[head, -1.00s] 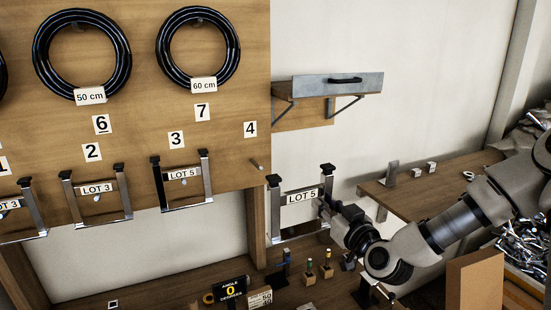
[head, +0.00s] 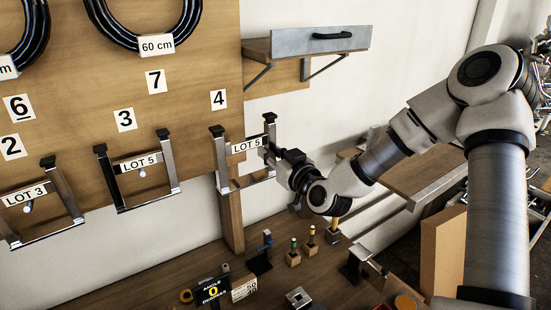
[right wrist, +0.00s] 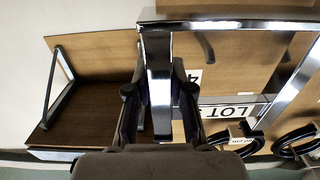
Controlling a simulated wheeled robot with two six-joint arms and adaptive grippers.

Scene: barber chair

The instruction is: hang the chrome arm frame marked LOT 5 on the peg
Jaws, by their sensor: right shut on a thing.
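The chrome arm frame marked LOT 5 (head: 223,160) is upright, its label bar (head: 246,145) facing the head camera. It overlaps the board's right edge just below number 4 (head: 219,99). My right gripper (head: 272,156) is shut on its right upright. In the right wrist view the chrome bar (right wrist: 159,85) runs between the fingers (right wrist: 160,105), with the LOT label (right wrist: 228,112) beside it. The peg under number 4 is hidden in the head view, so I cannot tell whether the frame touches it. My left gripper is not in view.
Another LOT 5 frame (head: 173,165) hangs under number 3, and a LOT 3 frame (head: 68,193) hangs further left. Small tools stand on the bench (head: 170,270) below.

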